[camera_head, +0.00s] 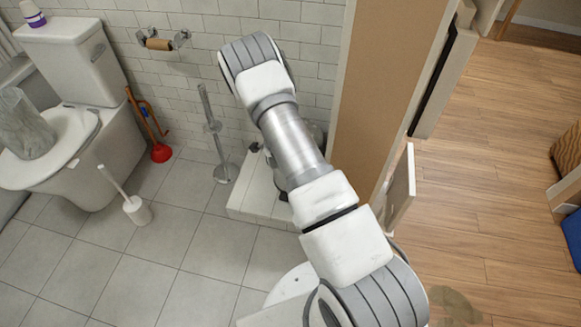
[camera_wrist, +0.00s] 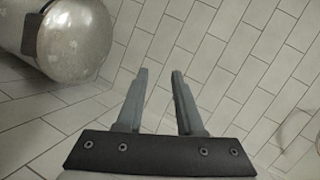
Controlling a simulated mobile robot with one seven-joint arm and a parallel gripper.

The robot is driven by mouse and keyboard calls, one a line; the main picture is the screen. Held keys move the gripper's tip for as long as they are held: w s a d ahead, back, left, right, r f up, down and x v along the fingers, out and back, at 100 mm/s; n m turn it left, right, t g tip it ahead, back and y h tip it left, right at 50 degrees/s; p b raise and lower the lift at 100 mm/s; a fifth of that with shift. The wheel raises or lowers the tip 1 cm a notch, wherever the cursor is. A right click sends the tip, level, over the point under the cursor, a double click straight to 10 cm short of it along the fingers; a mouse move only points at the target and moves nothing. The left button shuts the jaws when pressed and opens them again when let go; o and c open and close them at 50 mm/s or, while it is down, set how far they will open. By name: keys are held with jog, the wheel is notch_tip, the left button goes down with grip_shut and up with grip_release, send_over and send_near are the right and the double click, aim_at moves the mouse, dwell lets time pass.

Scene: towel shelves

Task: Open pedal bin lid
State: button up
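In the wrist view, a rounded, metallic grey, bin-like body (camera_wrist: 78,38) with a dark bracket at its left side fills the upper left corner. It looks like the pedal bin; its pedal does not show and I cannot tell how its lid stands. My gripper (camera_wrist: 161,75) is open and empty, its two grey fingers apart with tiles behind them. The fingers are to the right of the bin-like body and appear not to touch it. In the head view my arm hides my gripper, and I cannot make out the bin clearly.
A white ledge (camera_head: 245,204) is partly behind my arm. A metal stand (camera_head: 214,130), red plunger (camera_head: 161,153), white brush holder (camera_head: 138,210) and toilet (camera_head: 100,150) are to the left. A brown partition (camera_head: 385,80) stands close on the right. Floor tiles at lower left are clear.

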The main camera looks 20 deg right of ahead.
jog(key=s+f+m+t+b, duration=0.15)
jog(key=s+f, duration=0.25)
jog(key=f, duration=0.4)
jog(key=s+f+t+b, duration=0.1)
jog(key=s+f+b, duration=0.1)
jog(key=s+f, duration=0.4)
jog(key=s+f+t+b, duration=0.2)
jog(key=s+f, duration=0.1)
jog(key=f, duration=0.6)
jog(key=w+d+y+b, duration=0.1)
jog(key=w+d+b, duration=0.2)
jog(key=w, duration=0.8)
jog(key=shift+w+d+b, duration=0.15)
jog(key=shift+w+b, duration=0.1)
jog(key=shift+b, duration=0.85)
jog(key=shift+g, duration=0.25)
jog(key=shift+c, duration=0.3)
grip_shut()
